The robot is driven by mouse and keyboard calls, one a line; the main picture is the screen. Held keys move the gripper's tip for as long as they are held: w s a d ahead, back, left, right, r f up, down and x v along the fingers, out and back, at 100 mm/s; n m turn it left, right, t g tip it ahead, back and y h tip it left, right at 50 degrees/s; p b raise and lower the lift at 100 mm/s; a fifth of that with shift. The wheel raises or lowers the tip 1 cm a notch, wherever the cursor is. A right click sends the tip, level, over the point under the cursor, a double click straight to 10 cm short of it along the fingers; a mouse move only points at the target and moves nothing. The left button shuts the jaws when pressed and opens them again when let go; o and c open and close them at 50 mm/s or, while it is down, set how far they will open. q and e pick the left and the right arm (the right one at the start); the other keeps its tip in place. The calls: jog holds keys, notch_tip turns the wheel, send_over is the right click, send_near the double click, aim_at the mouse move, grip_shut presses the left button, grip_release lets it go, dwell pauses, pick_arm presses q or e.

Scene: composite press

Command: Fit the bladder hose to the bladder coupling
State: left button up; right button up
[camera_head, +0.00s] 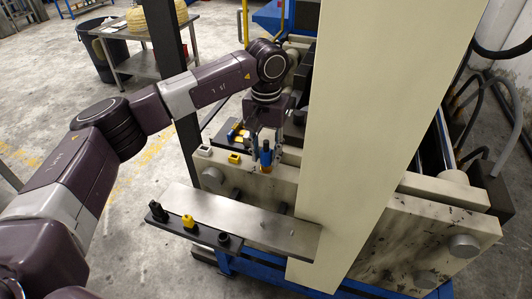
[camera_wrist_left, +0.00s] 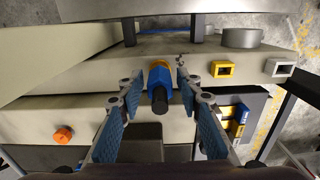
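A blue fitting with an orange collar and a black end (camera_head: 266,157) stands upright at the beige press block in the head view. I take it for the hose end, but cannot tell for certain. It also shows in the left wrist view (camera_wrist_left: 159,82). My left gripper (camera_head: 267,166) is above the block, its fingers on either side of the fitting. In the left wrist view the fingers (camera_wrist_left: 159,92) are spread, with gaps between both pads and the fitting. An orange round part (camera_wrist_left: 62,134) sits on a beige surface at the left, possibly the coupling. My right gripper is not in view.
A yellow square socket (camera_head: 234,158) and a grey one (camera_head: 205,150) sit on the block left of the fitting. A wide beige column (camera_head: 375,130) stands close on the right.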

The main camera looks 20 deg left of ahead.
pick_arm(q)
jog(key=shift+o, duration=0.4)
jog(key=shift+r, duration=0.1)
notch_tip(320, 180, up, 12)
jog(key=shift+f, duration=0.2)
jog(key=shift+r, duration=0.1)
